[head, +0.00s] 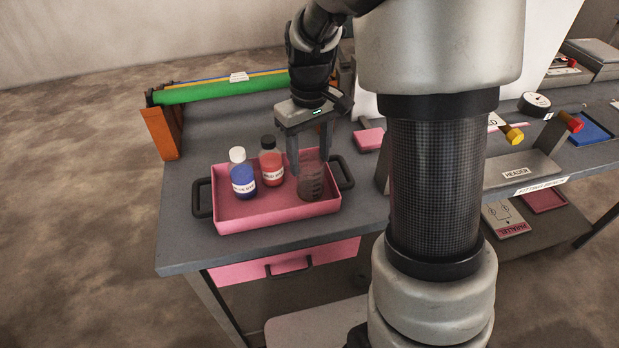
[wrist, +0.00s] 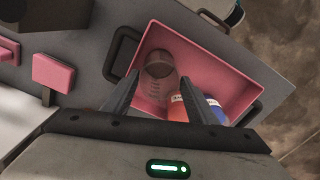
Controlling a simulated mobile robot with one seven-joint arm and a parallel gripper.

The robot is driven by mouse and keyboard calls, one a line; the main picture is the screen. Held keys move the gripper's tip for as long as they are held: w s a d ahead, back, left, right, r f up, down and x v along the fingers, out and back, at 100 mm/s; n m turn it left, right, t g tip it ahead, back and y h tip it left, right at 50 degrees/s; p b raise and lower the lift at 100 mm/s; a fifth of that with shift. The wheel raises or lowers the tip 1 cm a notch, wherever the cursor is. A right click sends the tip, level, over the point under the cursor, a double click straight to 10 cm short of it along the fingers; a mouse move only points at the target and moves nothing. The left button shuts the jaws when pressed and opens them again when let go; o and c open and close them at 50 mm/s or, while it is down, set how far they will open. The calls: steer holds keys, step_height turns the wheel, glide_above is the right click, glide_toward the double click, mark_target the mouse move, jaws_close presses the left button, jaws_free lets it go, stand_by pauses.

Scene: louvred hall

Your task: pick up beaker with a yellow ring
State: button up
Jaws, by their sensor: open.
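A clear grey beaker (head: 312,186) stands in the right end of a pink tray (head: 262,219) on the grey bench. It also shows in the wrist view (wrist: 160,68). I cannot make out a yellow ring on it. My gripper (head: 309,158) points down at the beaker's top, its fingers open and empty. In the wrist view the beaker appears between and just past the fingertips (wrist: 160,83). I cannot tell whether the fingertips reach below its rim, and I see no contact.
A red bottle with a dark cap (head: 271,164) and a blue bottle with a white cap (head: 242,178) stand left of the beaker in the tray. The tray has dark handles (head: 343,172) at both ends. A pink block (head: 368,139) lies behind right. A green roller (head: 215,91) spans the back.

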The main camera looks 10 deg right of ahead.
mark_target(312, 180)
steer(key=f, duration=0.4)
steer(key=f+b, duration=0.1)
steer(key=f, duration=0.2)
steer(key=shift+s+d+f, duration=0.1)
steer(key=shift+s+d, duration=0.1)
steer(key=shift+s, duration=0.1)
steer(key=shift+c, duration=0.4)
steer(key=c, duration=0.6)
steer(key=r+m+p, duration=0.1)
steer(key=r+p, duration=0.2)
steer(key=r+m+p, duration=0.1)
steer(key=r+p, duration=0.2)
steer(key=p, duration=0.1)
steer(key=r+m+p, duration=0.2)
steer(key=r+p, duration=0.1)
steer(key=p, duration=0.1)
steer(key=shift+s+a+r, duration=0.15)
steer(key=shift+s+r, duration=0.15)
steer(key=shift+s, duration=0.1)
